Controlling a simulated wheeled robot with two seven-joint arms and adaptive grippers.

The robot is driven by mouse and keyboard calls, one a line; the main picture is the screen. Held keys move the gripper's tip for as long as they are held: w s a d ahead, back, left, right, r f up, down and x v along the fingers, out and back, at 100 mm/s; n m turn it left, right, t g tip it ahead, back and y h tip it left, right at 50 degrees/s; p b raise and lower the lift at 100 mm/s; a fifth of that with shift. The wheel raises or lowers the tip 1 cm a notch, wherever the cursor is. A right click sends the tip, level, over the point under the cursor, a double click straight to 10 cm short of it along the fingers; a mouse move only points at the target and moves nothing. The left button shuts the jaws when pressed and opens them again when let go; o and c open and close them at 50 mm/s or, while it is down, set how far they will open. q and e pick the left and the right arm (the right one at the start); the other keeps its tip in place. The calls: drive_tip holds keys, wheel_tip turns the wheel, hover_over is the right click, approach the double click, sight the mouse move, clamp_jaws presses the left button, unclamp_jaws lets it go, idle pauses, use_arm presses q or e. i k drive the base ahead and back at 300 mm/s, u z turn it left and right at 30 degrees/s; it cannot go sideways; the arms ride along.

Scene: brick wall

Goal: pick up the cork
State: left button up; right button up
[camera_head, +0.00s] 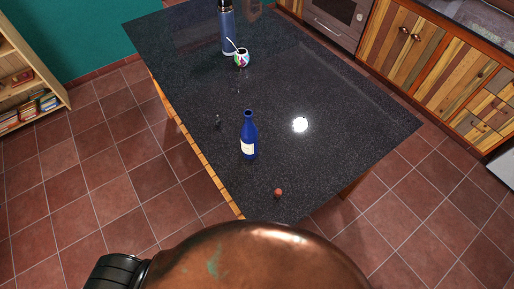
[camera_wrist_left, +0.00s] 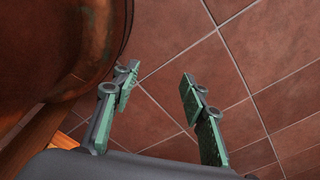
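A small reddish-brown lump (camera_head: 278,193), which looks like the cork, lies on the dark speckled tabletop (camera_head: 330,165) near its near end. It is too small to tell its exact shape. A blue bottle (camera_head: 249,136) with a pale label stands upright behind it, apart from it and a little to the left. In the left wrist view my left gripper (camera_wrist_left: 157,75) is open, with two green-padded fingers apart and only floor tiles between them. The cork is not in that view. The head view shows neither gripper.
A small dark object (camera_head: 217,121) sits left of the bottle, too small to identify. A patterned round cup (camera_head: 242,58) with a straw and a tall blue flask (camera_head: 227,28) stand at the far end. Tabletop around the cork is clear. A bookshelf (camera_head: 22,75) stands at left.

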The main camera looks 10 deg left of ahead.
sight(278, 192)
drive_tip(key=z, duration=1.85)
drive_tip(key=k, duration=1.2)
drive_tip(key=u, duration=1.05)
drive_tip(key=i, duration=0.5)
drive_tip(key=z, duration=0.1)
